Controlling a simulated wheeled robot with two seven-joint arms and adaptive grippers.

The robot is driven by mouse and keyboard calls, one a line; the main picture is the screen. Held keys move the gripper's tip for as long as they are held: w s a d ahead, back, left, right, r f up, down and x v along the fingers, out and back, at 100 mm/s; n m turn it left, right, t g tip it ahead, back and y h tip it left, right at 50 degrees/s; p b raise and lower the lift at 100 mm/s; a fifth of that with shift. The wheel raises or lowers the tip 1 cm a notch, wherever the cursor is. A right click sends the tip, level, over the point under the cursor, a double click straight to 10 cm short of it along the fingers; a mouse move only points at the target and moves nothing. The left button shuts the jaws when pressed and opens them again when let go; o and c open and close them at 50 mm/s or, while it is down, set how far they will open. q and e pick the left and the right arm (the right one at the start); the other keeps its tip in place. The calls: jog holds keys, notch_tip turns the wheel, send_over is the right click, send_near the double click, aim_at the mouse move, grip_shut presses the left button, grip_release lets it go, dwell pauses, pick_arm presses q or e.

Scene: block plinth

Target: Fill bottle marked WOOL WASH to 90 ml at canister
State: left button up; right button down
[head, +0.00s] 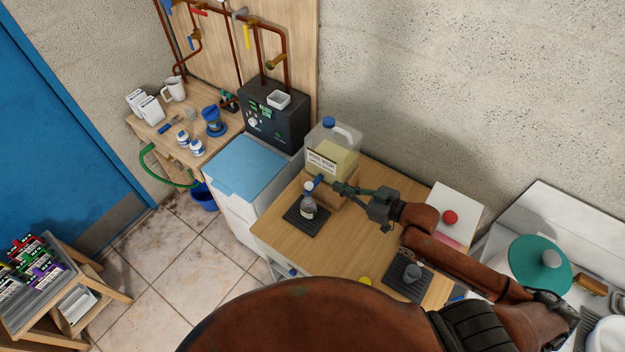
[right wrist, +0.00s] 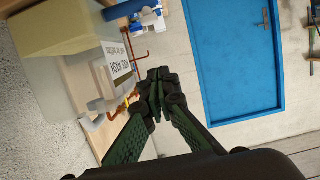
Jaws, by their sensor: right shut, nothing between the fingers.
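The canister (head: 340,135) is translucent with pale yellow liquid, a blue cap and a WOOL WASH label. It stands on a wooden plinth (head: 346,188) and also fills the left of the right wrist view (right wrist: 55,75). A blue tap (head: 318,181) sits low on its front. The bottle (head: 308,204) stands upright on a dark ribbed mat (head: 293,217), below the tap; its marking and fill level are too small to read. My right gripper (head: 341,188) is shut and empty, beside the tap and in front of the plinth; its fingertips meet in the right wrist view (right wrist: 157,88). My left gripper is not seen.
A blue-topped cabinet (head: 245,165) stands left of the table. The table's front left is mostly clear.

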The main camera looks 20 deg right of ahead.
jog(key=p, duration=0.3)
send_over(309, 187)
jog(key=d, duration=0.2)
notch_tip(309, 187, down, 3)
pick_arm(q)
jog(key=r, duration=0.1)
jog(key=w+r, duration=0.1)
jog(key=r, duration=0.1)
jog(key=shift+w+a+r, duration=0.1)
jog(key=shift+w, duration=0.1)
pick_arm(e)
jog(key=f, duration=0.3)
jog(key=shift+s+f, duration=0.35)
jog(key=shift+s, duration=0.05)
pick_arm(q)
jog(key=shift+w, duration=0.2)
